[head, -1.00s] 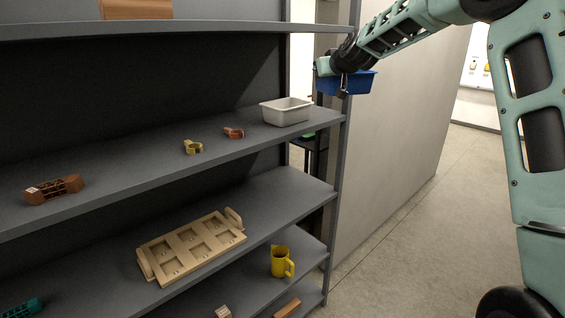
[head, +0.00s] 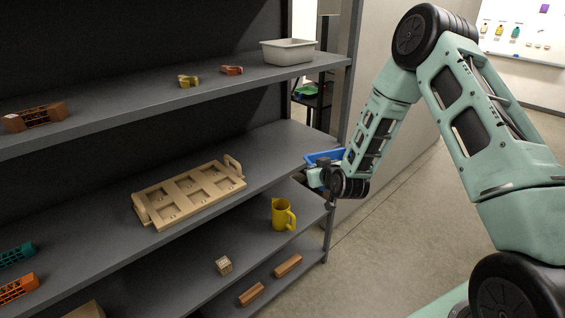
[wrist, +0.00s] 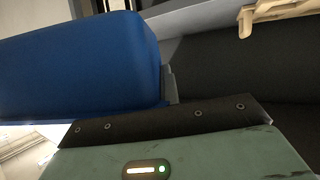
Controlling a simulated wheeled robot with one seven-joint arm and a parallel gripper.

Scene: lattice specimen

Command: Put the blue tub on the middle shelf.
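The blue tub (head: 322,157) is at the right end of the shelf with the wooden tray (head: 190,194), which looks like the middle shelf (head: 262,158). My gripper (head: 316,177) is shut on the tub near its rim. The arm partly hides the tub in the head view, and I cannot tell whether its base touches the shelf. In the wrist view the blue tub (wrist: 80,68) fills the upper left, against a gripper finger (wrist: 169,86).
The shelf above holds a white tub (head: 288,52) and small clamps (head: 188,81). The right upright (head: 352,95) is close to my arm. Bare shelf lies between tray and blue tub.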

